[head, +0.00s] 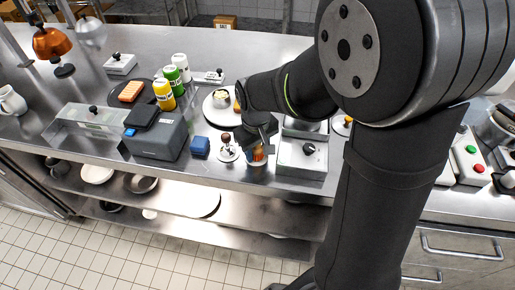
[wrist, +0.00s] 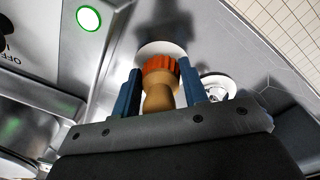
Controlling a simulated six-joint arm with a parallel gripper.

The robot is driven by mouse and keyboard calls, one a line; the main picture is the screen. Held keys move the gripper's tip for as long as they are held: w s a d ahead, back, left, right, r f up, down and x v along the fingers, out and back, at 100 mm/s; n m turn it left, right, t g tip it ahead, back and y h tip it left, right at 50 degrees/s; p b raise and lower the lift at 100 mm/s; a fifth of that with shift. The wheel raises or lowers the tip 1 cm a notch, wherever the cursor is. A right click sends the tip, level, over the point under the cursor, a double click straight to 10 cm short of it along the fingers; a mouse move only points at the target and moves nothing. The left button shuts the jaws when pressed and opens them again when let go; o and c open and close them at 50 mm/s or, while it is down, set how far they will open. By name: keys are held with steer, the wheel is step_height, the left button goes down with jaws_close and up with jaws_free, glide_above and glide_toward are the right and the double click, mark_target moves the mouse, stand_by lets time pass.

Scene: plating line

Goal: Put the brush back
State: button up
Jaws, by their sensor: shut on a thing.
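The brush (wrist: 159,88), with a tan wooden handle and an orange ribbed end, is between the two blue fingers of my gripper (wrist: 160,80). My gripper is shut on it. In the head view, my gripper (head: 262,142) points down near the counter's front edge, and the orange part of the brush (head: 258,155) shows just below it. A round white disc (wrist: 160,48) lies beyond the orange end in the wrist view. I cannot tell whether the brush touches it. The arm hides part of this spot in the head view.
A dark-handled tool on a round stand (head: 228,150) is close on the left. A metal box with a black knob (head: 303,157) is close on the right. A blue block (head: 200,146) and a grey machine (head: 157,138) stand farther left. A white plate (head: 219,112) lies behind.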

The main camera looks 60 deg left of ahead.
steer(key=o, duration=0.9)
steer(key=shift+f, duration=0.15)
steer(key=r, duration=1.2)
steer(key=shift+s+r, duration=0.2)
steer(key=shift+f, duration=0.1)
steer(key=shift+w+f, duration=0.15)
steer(key=shift+f, duration=1.95)
steer(key=shift+w+f, duration=0.1)
steer(key=shift+f, duration=2)
steer(key=shift+f, duration=0.1)
